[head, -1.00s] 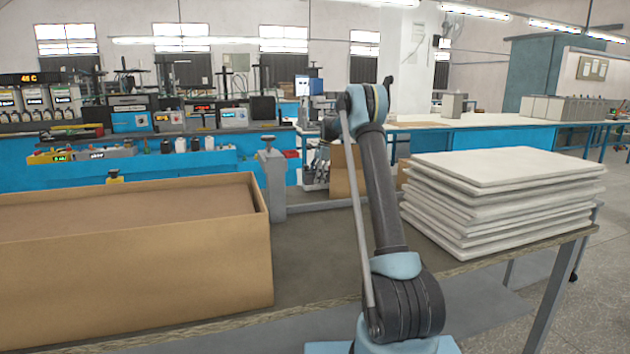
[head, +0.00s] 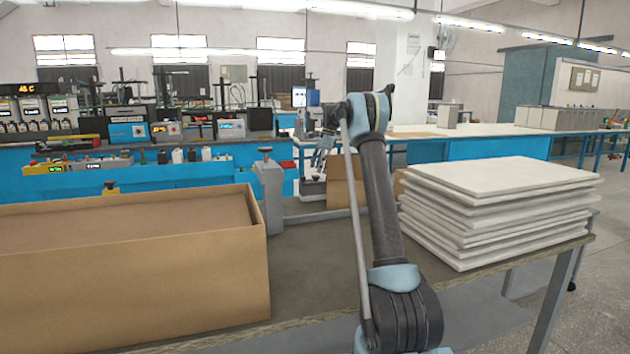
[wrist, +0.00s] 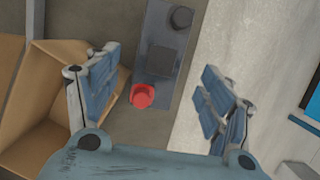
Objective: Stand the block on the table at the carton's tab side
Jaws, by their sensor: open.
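A grey block (head: 268,198) with a dark knob on top stands upright near the table's far edge, just right of a large open cardboard carton (head: 140,275). The wrist view shows a grey block (wrist: 160,55) with a dark round knob and a red knob (wrist: 143,95); it looks like the same one. My gripper (wrist: 160,100) is open, its fingers apart on either side of the red knob's line of sight, with nothing between them. I cannot make out the carton's tab.
A smaller cardboard box (head: 340,181) stands behind my arm; an open brown box (wrist: 50,110) shows left in the wrist view. A stack of white panels (head: 500,205) occupies the table's right. Bare tabletop (head: 310,275) lies between the carton and my arm.

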